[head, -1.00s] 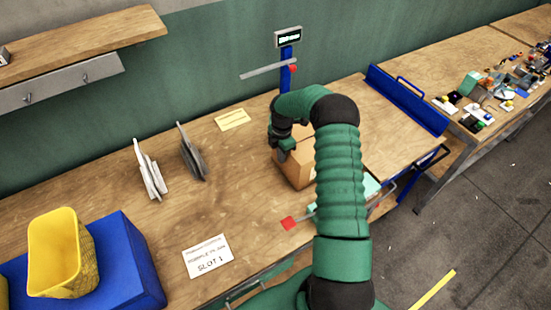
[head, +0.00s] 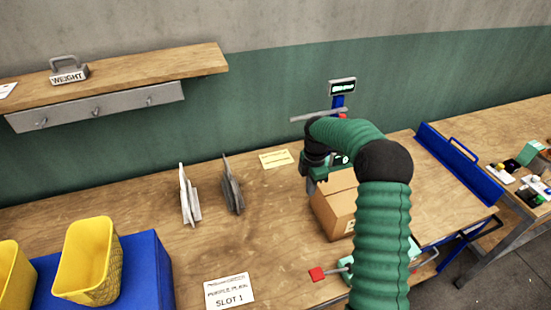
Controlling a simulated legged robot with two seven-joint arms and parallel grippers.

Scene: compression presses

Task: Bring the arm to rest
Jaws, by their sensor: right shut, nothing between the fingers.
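My right arm, green with black joints, comes in from the bottom right and bends over the bench. Its gripper (head: 312,184) is at the left upper edge of a brown cardboard box (head: 340,208), pointing down. The gripper is shut and small in view; nothing shows between its fingers. I cannot tell whether it touches the box. The arm hides the right part of the box. My left gripper is not in view.
The wooden bench (head: 140,205) holds grey upright plates (head: 232,184), pale ones (head: 188,195), a SLOT 1 card (head: 229,291) and a yellow basket (head: 90,262) on a blue block. A red-tipped lever (head: 317,274) is near the front edge. A shelf (head: 130,76) carries a weight (head: 68,71).

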